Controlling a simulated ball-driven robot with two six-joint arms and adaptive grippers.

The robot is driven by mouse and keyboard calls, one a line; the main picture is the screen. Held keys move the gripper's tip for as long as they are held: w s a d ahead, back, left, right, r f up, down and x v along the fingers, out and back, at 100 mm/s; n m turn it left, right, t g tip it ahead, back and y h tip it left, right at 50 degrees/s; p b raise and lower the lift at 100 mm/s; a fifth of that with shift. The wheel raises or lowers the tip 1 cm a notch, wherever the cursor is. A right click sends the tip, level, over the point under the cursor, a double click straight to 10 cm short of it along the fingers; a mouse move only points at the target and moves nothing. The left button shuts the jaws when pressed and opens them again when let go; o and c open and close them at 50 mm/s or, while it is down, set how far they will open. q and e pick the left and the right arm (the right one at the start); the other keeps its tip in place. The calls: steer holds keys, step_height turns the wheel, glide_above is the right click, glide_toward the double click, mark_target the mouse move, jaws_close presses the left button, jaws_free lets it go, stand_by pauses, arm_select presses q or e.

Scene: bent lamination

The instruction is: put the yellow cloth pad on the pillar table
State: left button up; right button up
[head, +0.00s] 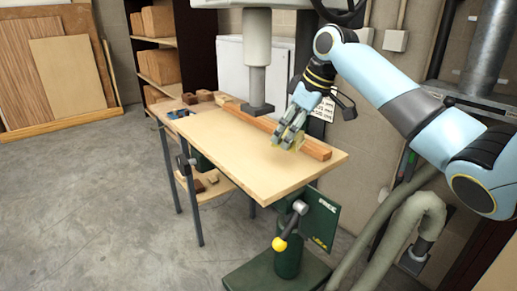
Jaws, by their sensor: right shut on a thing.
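My right gripper (287,138) comes in from the right and points down over the pillar table (240,163), a pale wooden top under the drill head. It is shut on the yellow cloth pad (299,142), of which only a small yellowish part shows around the fingers. The pad is close to the tabletop, near the wooden fence; I cannot tell whether it touches the top. My left gripper is out of view.
A wooden fence (308,147) runs along the table's back edge. The drill head (257,80) hangs left of my gripper. Small wooden blocks (205,96) lie at the far left end. The tabletop's front half is clear.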

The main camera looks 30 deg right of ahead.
glide_above(260, 167)
steer(key=s, duration=0.1)
steer(key=f, duration=0.3)
steer(key=shift+s+d+f, duration=0.1)
steer(key=shift+d+f, duration=0.1)
steer(key=shift+d, duration=0.2)
steer(key=shift+f+p, duration=0.55)
steer(key=shift+f, duration=1.55)
steer(key=o, duration=1.1)
steer(key=shift+f, duration=0.1)
steer(key=shift+c, duration=0.2)
steer(key=b+v, duration=0.1)
steer(key=v, duration=1.1)
